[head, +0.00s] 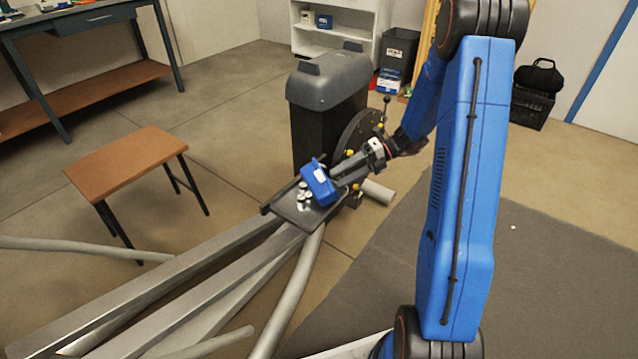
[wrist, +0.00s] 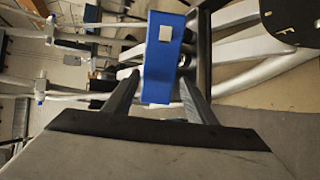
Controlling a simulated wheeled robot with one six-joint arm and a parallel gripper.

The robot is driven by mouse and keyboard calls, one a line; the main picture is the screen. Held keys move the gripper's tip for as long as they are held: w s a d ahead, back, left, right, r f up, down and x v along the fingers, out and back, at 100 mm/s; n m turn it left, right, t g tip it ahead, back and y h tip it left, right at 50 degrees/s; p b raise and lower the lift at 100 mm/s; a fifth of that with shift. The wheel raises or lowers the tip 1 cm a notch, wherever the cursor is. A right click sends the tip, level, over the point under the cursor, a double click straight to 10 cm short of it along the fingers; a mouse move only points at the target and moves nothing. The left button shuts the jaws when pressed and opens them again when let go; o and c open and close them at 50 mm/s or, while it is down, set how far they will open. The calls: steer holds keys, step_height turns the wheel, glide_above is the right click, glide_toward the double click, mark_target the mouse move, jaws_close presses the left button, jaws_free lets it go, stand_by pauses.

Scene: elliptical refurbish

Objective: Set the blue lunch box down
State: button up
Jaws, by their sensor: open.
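The blue lunch box (head: 318,183) is at the right part of a dark tray (head: 284,207) in the head view, and it looks tilted. I cannot tell whether its whole underside rests on the tray. In the wrist view the lunch box (wrist: 160,50) stands straight ahead, with a pale square label on it. My gripper (head: 338,174) is right beside the box. In the wrist view the open fingers of my gripper (wrist: 160,80) are on either side of the box's near end, with gaps showing.
Small pale round things (head: 303,197) lie on the tray beside the box. An elliptical machine with a dark grey housing (head: 330,80) stands behind it, and its long grey rails (head: 180,290) run to the lower left. A brown stool (head: 125,160) stands at the left.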

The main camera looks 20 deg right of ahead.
mark_target(329, 182)
steer(key=x, duration=0.5)
steer(key=shift+w, duration=0.1)
steer(key=shift+r, duration=0.15)
steer(key=c, duration=1.2)
